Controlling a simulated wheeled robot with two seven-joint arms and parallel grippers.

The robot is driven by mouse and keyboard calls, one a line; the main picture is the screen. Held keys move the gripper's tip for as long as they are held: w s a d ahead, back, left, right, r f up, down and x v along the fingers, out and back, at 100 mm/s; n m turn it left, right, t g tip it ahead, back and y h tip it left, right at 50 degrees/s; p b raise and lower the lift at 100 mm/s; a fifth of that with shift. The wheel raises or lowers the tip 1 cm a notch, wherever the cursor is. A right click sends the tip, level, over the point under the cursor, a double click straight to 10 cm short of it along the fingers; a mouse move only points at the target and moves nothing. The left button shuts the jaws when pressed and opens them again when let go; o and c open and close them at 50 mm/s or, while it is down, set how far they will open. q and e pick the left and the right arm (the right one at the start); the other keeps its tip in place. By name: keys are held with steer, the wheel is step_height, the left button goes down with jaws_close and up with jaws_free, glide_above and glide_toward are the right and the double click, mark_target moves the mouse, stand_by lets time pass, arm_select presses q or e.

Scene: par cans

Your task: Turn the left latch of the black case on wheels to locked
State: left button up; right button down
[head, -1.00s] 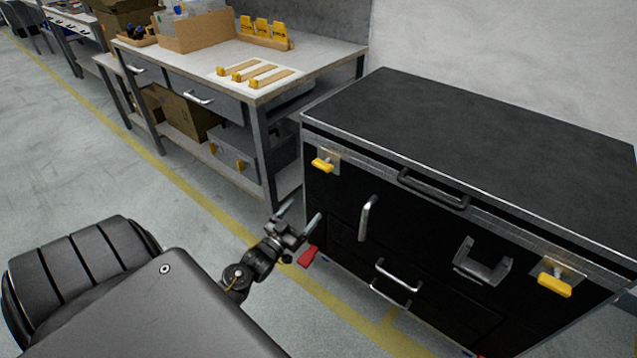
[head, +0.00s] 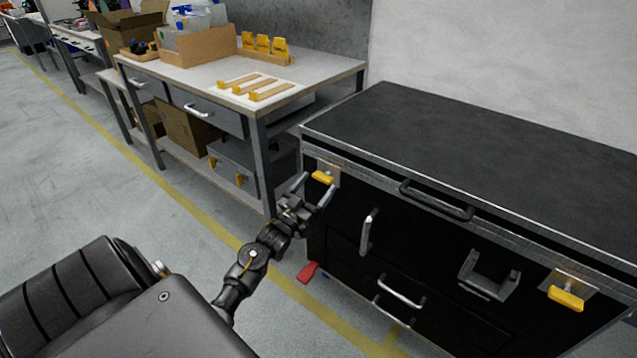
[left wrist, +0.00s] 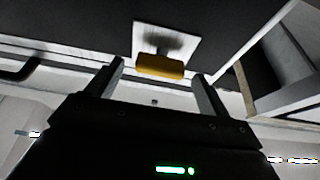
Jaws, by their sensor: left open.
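The black case (head: 480,150) on wheels stands at the right in the head view. Its left latch, a yellow handle (head: 322,177) on a metal plate, is near the case's upper left front corner, with the handle lying roughly level. A second yellow latch (head: 566,298) is at the right end of the front. My left gripper (head: 317,188) is open, its fingers either side of the left latch handle in the picture. In the left wrist view the handle (left wrist: 160,66) appears between and just beyond the fingertips, apart from them. My right gripper is not in view.
A workbench (head: 345,67) with yellow-tipped strips and boxes stands behind, left of the case. The case front has a dark top handle (head: 437,201), metal pull handles (head: 368,232) and a grey bracket (head: 489,275). A red pedal (head: 307,272) sticks out low at the left.

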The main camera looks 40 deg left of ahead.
arm_select(q)
steer(key=shift+x, duration=1)
steer(key=c, duration=1)
